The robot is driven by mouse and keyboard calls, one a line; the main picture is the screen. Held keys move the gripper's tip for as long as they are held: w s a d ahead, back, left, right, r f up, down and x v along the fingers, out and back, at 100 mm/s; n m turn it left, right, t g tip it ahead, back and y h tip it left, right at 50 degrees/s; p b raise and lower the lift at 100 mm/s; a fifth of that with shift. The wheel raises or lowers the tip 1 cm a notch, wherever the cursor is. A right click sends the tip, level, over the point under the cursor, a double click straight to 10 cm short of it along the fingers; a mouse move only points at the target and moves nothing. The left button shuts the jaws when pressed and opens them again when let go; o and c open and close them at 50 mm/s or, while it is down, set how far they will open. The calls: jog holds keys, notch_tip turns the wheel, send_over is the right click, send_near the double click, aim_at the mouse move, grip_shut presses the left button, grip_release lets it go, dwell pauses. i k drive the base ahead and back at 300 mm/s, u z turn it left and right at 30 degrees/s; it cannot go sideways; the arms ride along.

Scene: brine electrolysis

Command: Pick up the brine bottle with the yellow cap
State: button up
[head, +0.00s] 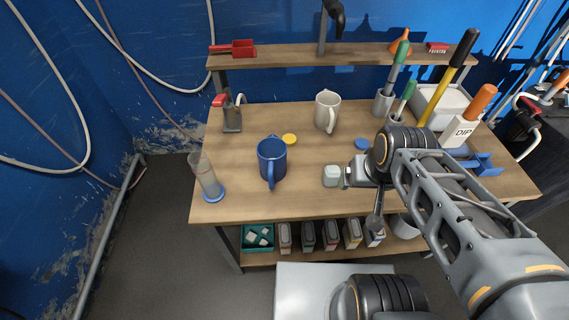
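I cannot single out a bottle with a yellow cap. My gripper (347,177) is over the middle of the table, pointing left, well above the low shelf. A pale block (331,175) is at its tip; whether it is held or only beyond the fingers is unclear. The fingers are largely hidden.
A DIP container (458,131) and tall-handled tools crowd the right. A teal bin (257,239) sits below.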

aim_at(332, 170)
jog(key=u, duration=2.25)
jog(key=k, duration=0.75)
jog(key=z, duration=1.45)
jog(key=i, duration=0.4)
jog(key=u, duration=0.4)
